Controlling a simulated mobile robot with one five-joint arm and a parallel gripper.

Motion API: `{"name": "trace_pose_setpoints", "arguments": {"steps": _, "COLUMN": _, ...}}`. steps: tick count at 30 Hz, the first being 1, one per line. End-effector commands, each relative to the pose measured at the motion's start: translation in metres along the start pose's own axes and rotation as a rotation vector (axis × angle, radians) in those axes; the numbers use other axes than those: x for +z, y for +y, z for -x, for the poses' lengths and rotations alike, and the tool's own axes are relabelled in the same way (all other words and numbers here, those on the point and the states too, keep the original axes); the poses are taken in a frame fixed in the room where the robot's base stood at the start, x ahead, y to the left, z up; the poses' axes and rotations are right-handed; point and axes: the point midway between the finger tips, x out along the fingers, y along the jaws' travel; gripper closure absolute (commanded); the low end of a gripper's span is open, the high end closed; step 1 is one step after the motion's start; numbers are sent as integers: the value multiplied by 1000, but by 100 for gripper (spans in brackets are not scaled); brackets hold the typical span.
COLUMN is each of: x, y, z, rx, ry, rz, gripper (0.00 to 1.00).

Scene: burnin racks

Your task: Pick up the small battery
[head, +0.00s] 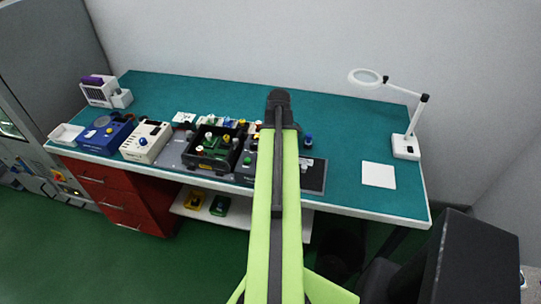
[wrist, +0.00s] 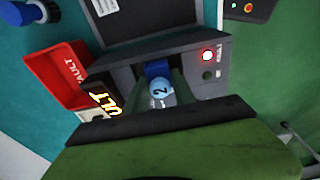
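A small blue cylinder with a pale blue end marked "2" (wrist: 160,90), which looks like the small battery, sits at the front of a dark test unit (wrist: 205,60) in the wrist view. My gripper (wrist: 161,80) has its two fingers on either side of it. I cannot tell whether they press on it or stand slightly apart. In the head view my arm hides this spot. Another blue cylinder (head: 308,141) stands on the bench, right of my arm.
A red tray marked "FAULT" (wrist: 70,70) lies left of the unit, beside a lit display (wrist: 104,102). The unit has a glowing red lamp (wrist: 208,54). The teal bench (head: 340,115) holds several devices at left, a white pad (head: 378,175) and a magnifier lamp (head: 405,146) at right.

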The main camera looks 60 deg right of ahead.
Motion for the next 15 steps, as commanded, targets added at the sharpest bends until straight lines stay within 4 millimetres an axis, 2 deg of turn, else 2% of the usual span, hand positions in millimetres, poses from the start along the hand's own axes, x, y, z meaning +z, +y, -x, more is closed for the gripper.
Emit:
{"name": "trace_pose_setpoints", "arguments": {"steps": 1, "x": 0, "y": 0, "z": 0, "rx": 0, "ry": 0, "rz": 0, "gripper": 88}}
{"name": "trace_pose_setpoints", "arguments": {"steps": 4, "x": 0, "y": 0, "z": 0, "rx": 0, "ry": 0, "rz": 0, "gripper": 100}}
{"name": "trace_pose_setpoints", "arguments": {"steps": 15, "x": 0, "y": 0, "z": 2, "rx": 0, "ry": 0, "rz": -1, "gripper": 100}}
